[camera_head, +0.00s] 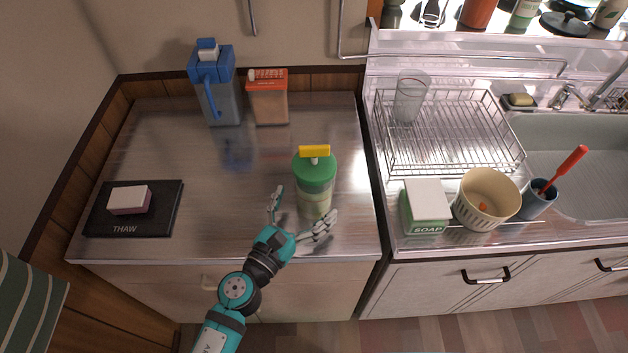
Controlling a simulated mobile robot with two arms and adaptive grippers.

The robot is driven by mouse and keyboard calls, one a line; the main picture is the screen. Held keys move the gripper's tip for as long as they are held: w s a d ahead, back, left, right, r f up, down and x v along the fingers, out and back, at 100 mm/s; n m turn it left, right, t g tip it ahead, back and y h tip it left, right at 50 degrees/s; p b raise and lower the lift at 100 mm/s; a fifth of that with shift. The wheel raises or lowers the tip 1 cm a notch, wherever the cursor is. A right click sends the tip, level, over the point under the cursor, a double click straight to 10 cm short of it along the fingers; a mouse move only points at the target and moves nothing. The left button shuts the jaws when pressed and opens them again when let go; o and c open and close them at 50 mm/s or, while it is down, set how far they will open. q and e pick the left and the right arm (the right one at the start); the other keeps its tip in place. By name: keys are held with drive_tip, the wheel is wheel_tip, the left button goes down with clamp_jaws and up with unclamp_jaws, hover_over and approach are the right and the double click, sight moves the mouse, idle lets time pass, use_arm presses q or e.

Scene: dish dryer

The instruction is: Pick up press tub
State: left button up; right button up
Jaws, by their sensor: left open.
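The press tub (315,184) is a clear container with a green lid and a yellow bar handle on top. It stands upright on the steel counter, near its right side. My left gripper (299,213) is open at the front left of the tub, one finger to the tub's left and the other in front of its lower right. I cannot tell whether the fingers touch it. My right gripper is not in view.
A blue jug (217,90) and a red-topped box (268,98) stand at the back of the steel counter (180,226). A black THAW board (104,216) with a pink-white block (129,200) lies left. A wire rack (450,140), SOAP box (425,207) and cream basket (487,200) are right.

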use_arm(q)
drive_tip(key=x, duration=0.4)
drive_tip(key=shift+w+r+p, duration=0.15)
drive_tip(key=shift+w+p, duration=0.2)
drive_tip(key=shift+p, duration=0.05)
drive_tip(key=shift+c, duration=0.3)
drive_tip(key=c, duration=1.6)
drive_tip(key=shift+r, duration=0.15)
